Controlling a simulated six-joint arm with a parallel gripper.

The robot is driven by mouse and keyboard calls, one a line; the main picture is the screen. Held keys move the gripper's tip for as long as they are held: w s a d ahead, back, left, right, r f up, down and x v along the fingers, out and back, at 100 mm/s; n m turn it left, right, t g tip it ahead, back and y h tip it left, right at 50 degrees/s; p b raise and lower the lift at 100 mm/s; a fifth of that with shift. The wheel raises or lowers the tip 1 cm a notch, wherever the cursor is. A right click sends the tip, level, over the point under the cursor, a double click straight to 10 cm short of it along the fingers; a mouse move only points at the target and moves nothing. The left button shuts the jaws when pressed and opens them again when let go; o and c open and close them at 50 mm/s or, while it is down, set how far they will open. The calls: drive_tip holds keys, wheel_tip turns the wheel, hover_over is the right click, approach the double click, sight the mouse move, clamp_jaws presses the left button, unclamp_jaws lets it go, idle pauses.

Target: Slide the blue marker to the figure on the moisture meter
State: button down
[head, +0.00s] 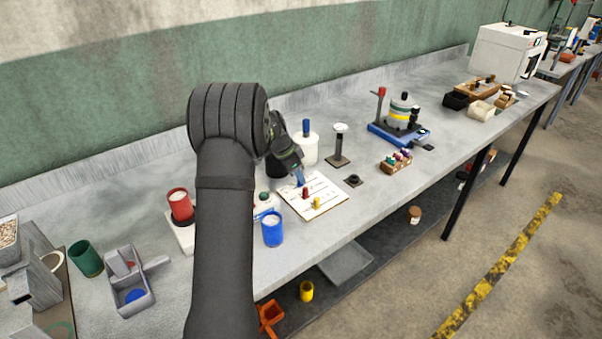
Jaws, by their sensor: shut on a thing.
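A white board (325,206) with dark slot lines lies on the bench, bearing a blue marker (300,182), a red marker (306,194) and a yellow marker (317,203). My gripper (298,176) reaches down over the board's far left part and is shut on the blue marker. The fingers and the marker are small, so their exact contact is hard to see. A round pale dial (340,128) tops a dark post behind the board; I cannot tell whether it is the moisture meter. No figure is readable from here.
A blue cup (272,230) stands in front of the board, near the bench edge. A red cup (180,205) is left of my arm. A white jar (307,150) stands behind my gripper. A small dark block (354,181) and a rack of pegs (396,161) stand to the right.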

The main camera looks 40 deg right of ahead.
drive_tip(key=c, duration=1.3)
unclamp_jaws()
drive_tip(key=shift+c, duration=0.2)
drive_tip(key=v, duration=1.7)
drive_tip(key=shift+r, duration=0.25)
drive_tip(key=x, duration=1.7)
drive_tip(key=shift+f, duration=0.2)
drive_tip(key=shift+d, duration=0.4)
